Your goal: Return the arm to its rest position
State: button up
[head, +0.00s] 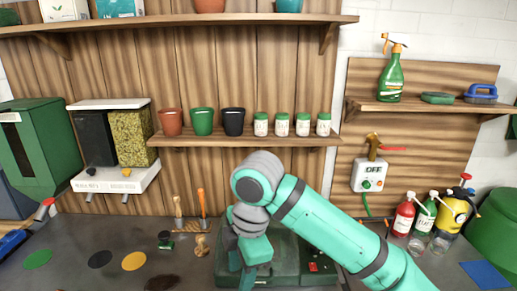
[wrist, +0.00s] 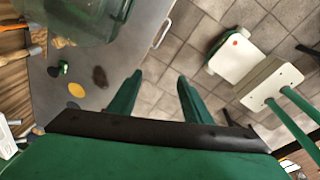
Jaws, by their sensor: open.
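My arm, teal with grey joints, reaches in from the lower right of the head view and bends down over the worktop. My gripper shows clearly in the wrist view (wrist: 158,88), with its two green fingers apart and nothing between them. It hangs over the front edge of the grey worktop (wrist: 60,88) and the tiled floor. In the head view the fingertips are hidden or hard to make out. A dark green machine (head: 290,262) stands on the worktop behind and beside my arm.
A shelf (head: 240,139) with pots (head: 202,121) and several jars runs along the wall. Red (head: 404,216) and green bottles and a yellow sprayer (head: 455,212) stand at right. Hand tools (head: 203,205) and coloured spots lie at left. A white stool (wrist: 235,60) stands on the floor.

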jog(key=w+a+f+m+t+y, duration=0.1)
jog(key=w+a+m+t+y, duration=0.25)
jog(key=a+y, duration=0.45)
jog(key=w+a+f+m+t+y, duration=0.25)
jog(key=a+m+y, duration=0.2)
jog(key=a, duration=0.75)
jog(key=s+d+f+m+t+h, duration=0.55)
jog(key=f+m, duration=0.25)
jog(key=f, duration=0.2)
jog(key=s+d+f+m+t+h, duration=0.55)
jog(key=d+f+m, duration=0.2)
jog(key=f, duration=0.35)
jog(key=s+d+f+h, duration=0.1)
jog(key=s+d, duration=0.2)
jog(key=s, duration=0.5)
jog(key=s+d+f+g+h, duration=0.1)
jog(key=s+d, duration=0.3)
jog(key=s, duration=0.5)
jog(key=s+d+f+n+g+h, duration=0.1)
jog(key=s+d, duration=0.2)
jog(key=s, duration=0.6)
jog(key=shift+s+d, duration=0.25)
jog(key=shift+d, duration=0.1)
jog(key=shift+d+h, duration=0.1)
jog(key=shift+h, duration=0.15)
